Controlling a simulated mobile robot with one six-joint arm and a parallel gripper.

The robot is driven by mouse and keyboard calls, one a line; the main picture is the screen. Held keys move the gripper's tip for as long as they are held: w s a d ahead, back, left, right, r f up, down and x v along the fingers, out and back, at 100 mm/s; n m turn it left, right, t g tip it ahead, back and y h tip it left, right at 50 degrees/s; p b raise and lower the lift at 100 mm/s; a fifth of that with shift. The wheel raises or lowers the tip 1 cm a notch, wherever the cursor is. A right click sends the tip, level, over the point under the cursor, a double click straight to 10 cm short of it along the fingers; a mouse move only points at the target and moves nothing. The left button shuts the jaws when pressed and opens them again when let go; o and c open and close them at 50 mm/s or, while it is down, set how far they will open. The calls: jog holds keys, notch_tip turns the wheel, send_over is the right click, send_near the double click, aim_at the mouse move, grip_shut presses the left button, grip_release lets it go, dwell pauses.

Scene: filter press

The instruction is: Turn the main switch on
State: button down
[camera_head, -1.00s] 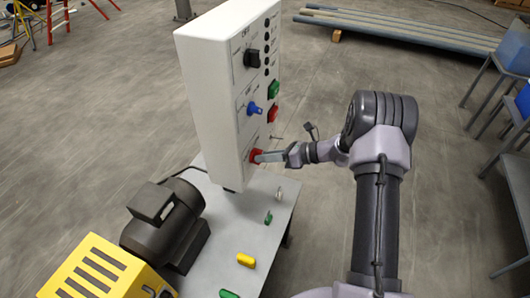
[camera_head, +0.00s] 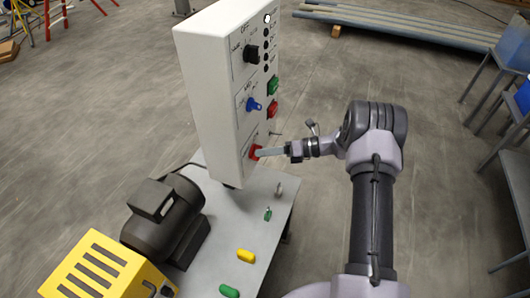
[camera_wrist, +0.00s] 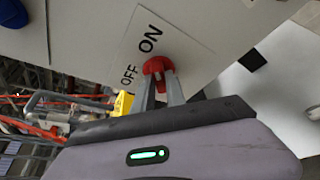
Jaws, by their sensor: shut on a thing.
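The main switch is a red rotary knob (camera_head: 254,152) low on the front of the white control panel (camera_head: 207,95). A small round lamp (camera_head: 267,18) at the panel top glows white.
Above the red knob are a blue knob (camera_head: 254,105), a black knob (camera_head: 251,54), and a green (camera_head: 273,86) and a red button (camera_head: 272,108). Below is a grey table (camera_head: 262,215) with small levers, a dark motor (camera_head: 165,218) and a yellow housing (camera_head: 100,270).

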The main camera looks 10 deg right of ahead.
jog(key=c, duration=1.4)
grip_release()
jog(key=shift+o, duration=0.2)
jog(key=p+v, duration=0.1)
jog(key=v, duration=1.6)
jog(key=shift+s+d+p, duration=0.15)
jog(key=shift+p, duration=0.25)
jog(key=shift+r, duration=0.15)
